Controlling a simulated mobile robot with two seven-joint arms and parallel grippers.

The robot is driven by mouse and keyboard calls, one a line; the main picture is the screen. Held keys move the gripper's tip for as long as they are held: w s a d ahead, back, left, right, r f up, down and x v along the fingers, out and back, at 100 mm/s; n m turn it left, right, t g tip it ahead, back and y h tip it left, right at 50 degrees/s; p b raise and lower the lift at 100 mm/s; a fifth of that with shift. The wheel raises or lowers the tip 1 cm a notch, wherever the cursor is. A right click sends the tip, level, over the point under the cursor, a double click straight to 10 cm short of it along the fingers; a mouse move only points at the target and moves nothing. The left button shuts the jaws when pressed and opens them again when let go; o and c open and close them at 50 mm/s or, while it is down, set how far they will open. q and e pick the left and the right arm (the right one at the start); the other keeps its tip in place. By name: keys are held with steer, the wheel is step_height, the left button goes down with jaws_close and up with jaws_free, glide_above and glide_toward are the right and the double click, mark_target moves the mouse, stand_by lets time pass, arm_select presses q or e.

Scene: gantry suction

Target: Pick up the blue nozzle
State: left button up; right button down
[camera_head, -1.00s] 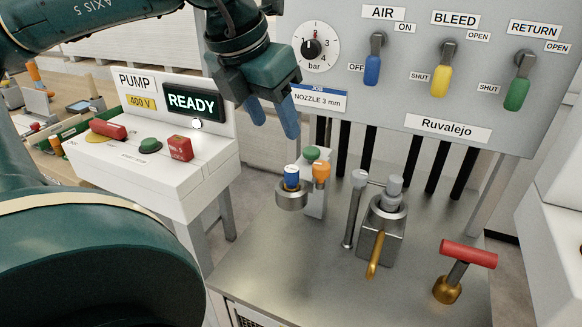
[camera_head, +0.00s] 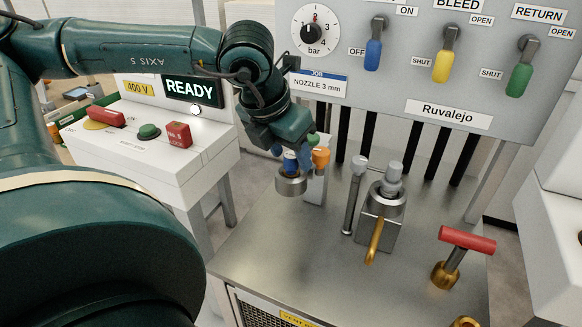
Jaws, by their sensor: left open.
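The blue nozzle (camera_head: 290,164) stands upright in a round metal holder (camera_head: 291,186) on the steel bench. It is partly hidden by my left gripper. My left gripper (camera_head: 292,160) is open and points down, with its blue fingers around or just in front of the nozzle's top. I cannot tell whether they touch it. An orange nozzle (camera_head: 321,158) stands close on the right, and a green one (camera_head: 313,139) sits behind, partly covered by the gripper. My right gripper is not in view.
A metal post (camera_head: 354,195) and a clamp block with a brass lever (camera_head: 375,240) stand to the right. A red-handled valve (camera_head: 467,239) is further right. The bench front is clear.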

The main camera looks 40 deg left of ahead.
arm_select(q)
steer(key=shift+x, duration=0.8)
jaws_close()
